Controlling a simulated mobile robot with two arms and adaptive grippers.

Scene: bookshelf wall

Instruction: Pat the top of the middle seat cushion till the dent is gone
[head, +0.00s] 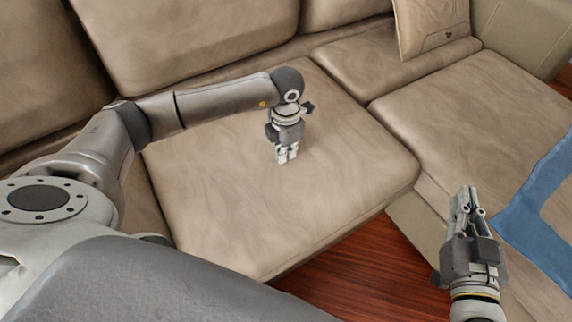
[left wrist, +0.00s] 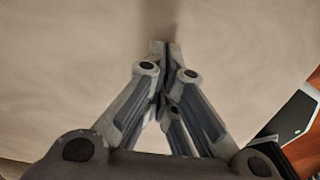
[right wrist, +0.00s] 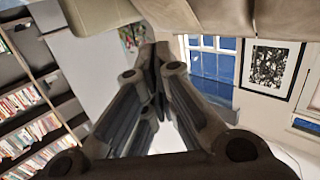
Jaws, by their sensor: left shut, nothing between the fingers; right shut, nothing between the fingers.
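The middle seat cushion (head: 215,195) is tan with a wrinkled, leather-like surface and fills the middle of the head view. My left gripper (head: 286,160) points down at the middle of its top, fingers shut and empty. The fingertips are at or just above the surface; I cannot tell if they touch. In the left wrist view the shut fingers (left wrist: 160,45) lie over plain tan cushion (left wrist: 70,60). No clear dent shows; the gripper and arm hide part of the cushion. My right gripper (head: 466,195) is shut and empty, right of the cushion's front corner.
A blue cloth (head: 535,210) lies on the right section of the sofa. Back cushions (head: 180,40) stand behind the seat, and a tan pillow (head: 432,25) stands at the back right. Reddish wood floor (head: 360,265) shows in front. Bookshelves (right wrist: 30,115) show in the right wrist view.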

